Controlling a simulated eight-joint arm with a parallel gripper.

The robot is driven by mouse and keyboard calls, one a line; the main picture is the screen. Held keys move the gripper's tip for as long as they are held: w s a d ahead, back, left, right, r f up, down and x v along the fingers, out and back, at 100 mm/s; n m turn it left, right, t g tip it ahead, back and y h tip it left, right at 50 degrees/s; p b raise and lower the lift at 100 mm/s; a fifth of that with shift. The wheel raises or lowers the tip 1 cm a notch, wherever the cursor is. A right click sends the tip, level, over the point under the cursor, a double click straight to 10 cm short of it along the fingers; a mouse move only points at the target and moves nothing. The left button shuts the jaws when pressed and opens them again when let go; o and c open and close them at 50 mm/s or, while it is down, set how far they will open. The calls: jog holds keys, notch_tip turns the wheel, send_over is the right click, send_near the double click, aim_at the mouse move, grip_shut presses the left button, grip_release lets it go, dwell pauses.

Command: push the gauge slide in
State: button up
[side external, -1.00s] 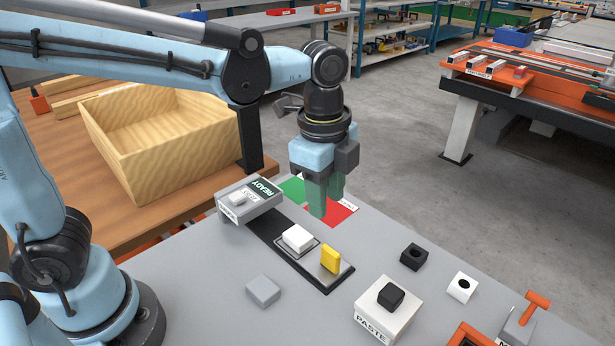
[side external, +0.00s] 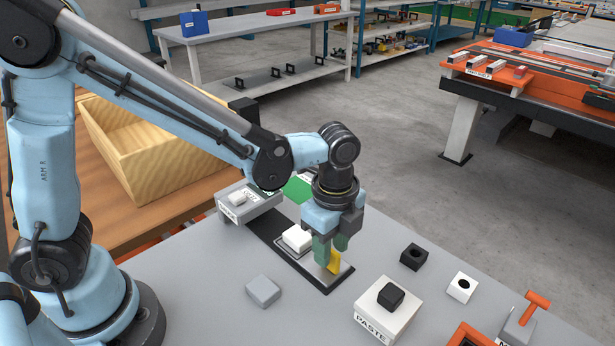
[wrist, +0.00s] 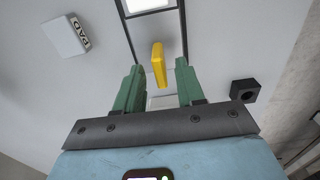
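The gauge slide is a grey plate (side external: 324,281) on a dark track (side external: 265,229). It carries a white block (side external: 297,239) and an upright yellow tab (side external: 334,264) near its right end. The track leads left to a grey housing (side external: 232,212), partly hidden by my arm. My gripper (side external: 331,254) points down at the yellow tab, its green fingers low beside it. In the wrist view the tab (wrist: 158,64) stands between the spread fingers of my gripper (wrist: 159,70), with gaps on both sides. Part of the slide is hidden behind the fingers in the side view.
A grey pad block (side external: 263,291) lies in front of the track. A white paste block with a black knob (side external: 390,297), a black holed block (side external: 414,257) and a white holed block (side external: 461,288) stand to the right. A wooden box (side external: 150,150) is behind left.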

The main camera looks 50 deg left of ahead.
jog(key=shift+f, duration=0.95)
jog(key=shift+c, duration=0.4)
grip_shut()
